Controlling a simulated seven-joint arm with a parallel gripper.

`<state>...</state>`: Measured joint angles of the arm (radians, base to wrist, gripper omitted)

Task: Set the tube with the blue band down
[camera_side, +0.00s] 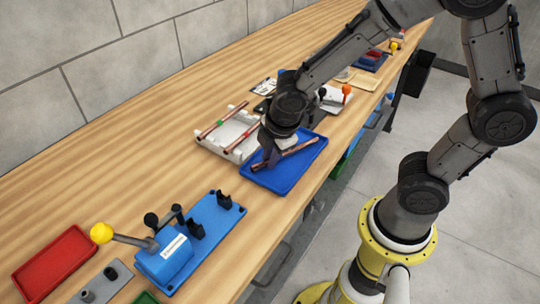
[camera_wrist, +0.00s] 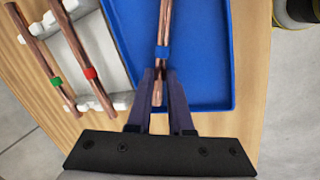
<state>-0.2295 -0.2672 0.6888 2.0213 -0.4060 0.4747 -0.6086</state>
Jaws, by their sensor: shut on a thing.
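The copper tube with the blue band (camera_wrist: 163,53) lies between the fingers of my gripper (camera_wrist: 158,92) in the wrist view, over the blue tray (camera_wrist: 205,85). The gripper is shut on it near the band. In the side view the tube (camera_side: 298,147) is at or just above the tray (camera_side: 282,181); I cannot tell whether it touches. My gripper (camera_side: 268,160) points down there, and its fingertips are partly hidden. Two other tubes, one with a green band (camera_wrist: 56,82) and one with a red band (camera_wrist: 90,73), rest on a white rack (camera_wrist: 112,50).
The white rack (camera_side: 240,155) stands directly left of the tray. A blue bench device with a yellow-knobbed lever (camera_side: 165,262) and a red tray (camera_side: 55,262) are nearer the camera. Bare wood lies between this device and the rack. The bench's edge runs close to the blue tray.

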